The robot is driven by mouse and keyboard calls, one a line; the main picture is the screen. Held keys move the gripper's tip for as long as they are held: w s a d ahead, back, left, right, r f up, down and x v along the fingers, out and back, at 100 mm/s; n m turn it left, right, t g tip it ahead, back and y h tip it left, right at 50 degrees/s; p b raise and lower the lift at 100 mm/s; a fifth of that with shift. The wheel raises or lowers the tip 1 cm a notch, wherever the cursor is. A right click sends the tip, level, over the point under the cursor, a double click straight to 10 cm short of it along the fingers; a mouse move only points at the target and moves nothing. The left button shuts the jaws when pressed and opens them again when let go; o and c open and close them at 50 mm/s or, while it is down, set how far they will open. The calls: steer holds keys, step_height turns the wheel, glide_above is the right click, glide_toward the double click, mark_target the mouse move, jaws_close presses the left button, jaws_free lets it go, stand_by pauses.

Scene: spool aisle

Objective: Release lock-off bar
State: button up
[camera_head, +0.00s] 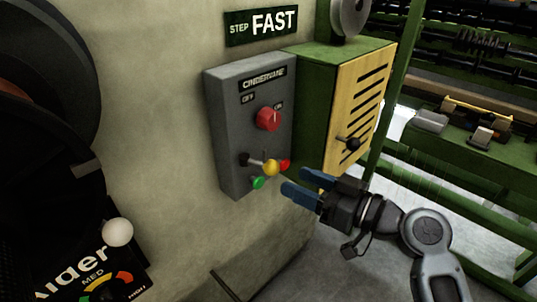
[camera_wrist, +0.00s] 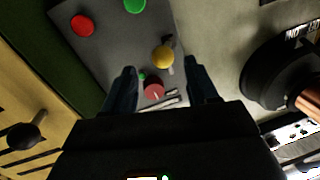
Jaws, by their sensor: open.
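A grey control box (camera_head: 228,125) is on the pale wall. Low on its face is a short bar (camera_head: 255,162) with a dark end at left and a yellow ball knob (camera_head: 271,167) at right; it looks like the lock-off bar. The yellow knob (camera_wrist: 162,57) also shows in the wrist view, ahead of and between my fingers in the picture. My gripper (camera_head: 297,182) is open and empty, its blue fingers pointing at the box from the lower right. It appears apart from the knob; the exact gap is unclear.
A red rotary knob (camera_head: 268,119) is above the bar. A green button (camera_head: 258,183) and a red button (camera_head: 284,163) are close to the yellow knob. A green cabinet with a yellow slotted door (camera_head: 360,105) and a black ball handle (camera_head: 352,143) stands at right.

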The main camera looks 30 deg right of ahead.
mark_target(278, 167)
steer(key=p+x, duration=0.1)
steer(key=x, duration=0.2)
steer(key=r+p+x, duration=0.1)
steer(key=x, duration=0.2)
steer(key=shift+r, duration=0.15)
steer(key=shift+w+a, duration=0.35)
steer(key=shift+w, duration=0.3)
steer(key=shift+c, duration=0.3)
jaws_close()
